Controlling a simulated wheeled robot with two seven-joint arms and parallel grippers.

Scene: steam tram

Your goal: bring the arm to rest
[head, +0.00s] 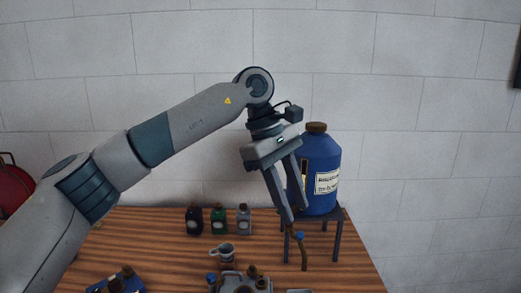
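My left arm reaches in from the left, and its gripper (294,214) hangs fingers down above the wooden table (150,235). The two fingers are apart, with nothing seen between them. The gripper is in front of the left side of a blue drum (322,160) with a brown cap and a white label. The drum stands on a dark stand (338,235). A tap with a blue handle (300,236) and a brown spout shows just below the fingertips. I cannot tell whether the fingers touch the drum or tap. My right gripper is not in view.
Black (194,221), green (218,221) and grey (243,221) bottles stand in a row at the back. A small metal jug (222,253) is in front of them. A grey metal container (240,284) and a blue item (130,286) are cut off below.

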